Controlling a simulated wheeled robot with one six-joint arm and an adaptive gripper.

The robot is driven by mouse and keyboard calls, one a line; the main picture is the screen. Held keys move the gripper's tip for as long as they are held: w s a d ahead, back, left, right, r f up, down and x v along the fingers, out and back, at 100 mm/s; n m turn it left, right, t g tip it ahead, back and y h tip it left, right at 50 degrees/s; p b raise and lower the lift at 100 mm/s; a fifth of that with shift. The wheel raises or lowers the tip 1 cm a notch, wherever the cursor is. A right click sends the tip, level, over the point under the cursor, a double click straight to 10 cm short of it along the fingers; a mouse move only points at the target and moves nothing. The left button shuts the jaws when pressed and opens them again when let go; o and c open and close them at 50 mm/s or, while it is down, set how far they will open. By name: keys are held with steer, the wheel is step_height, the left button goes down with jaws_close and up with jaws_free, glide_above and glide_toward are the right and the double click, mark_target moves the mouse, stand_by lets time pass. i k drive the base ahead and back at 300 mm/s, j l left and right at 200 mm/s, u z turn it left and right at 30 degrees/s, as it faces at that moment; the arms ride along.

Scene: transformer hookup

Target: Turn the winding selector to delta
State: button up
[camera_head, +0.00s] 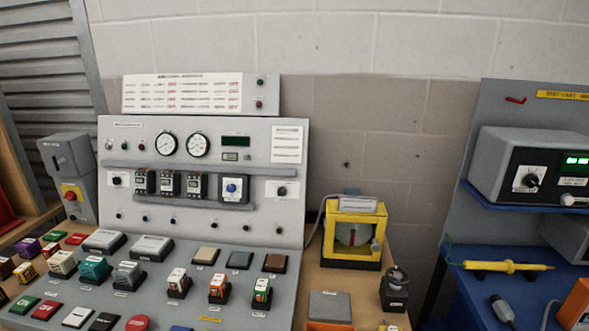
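A grey upright control panel (204,212) stands left of centre. No knob label is readable, so I cannot tell for sure which one is the winding selector. A blue round knob (231,188) sits on a white plate at the panel's right middle. A dark knob (282,191) on a white plate is to its right, and another dark knob (117,180) is at the panel's left. A further black knob (531,180) is on a grey instrument box (487,163) at the right. Their pointer settings are too small to read. My gripper is not in view.
A sloped desk (190,258) below the panel holds several coloured blocks. A yellow-framed device (352,232) and a black plug-like part (396,287) stand right of it. A grey box with a red switch (70,176) is at left. A yellow probe (507,266) lies on the blue bench (462,291).

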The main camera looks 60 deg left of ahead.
mark_target(117, 180)
steer(key=u, duration=2.2)
steer(key=k+j, duration=0.1)
steer(key=j, duration=0.3)
steer(key=k+j, duration=0.1)
steer(key=j, duration=0.3)
steer(key=k+j, duration=0.1)
steer(key=j, duration=0.25)
steer(key=u, duration=0.05)
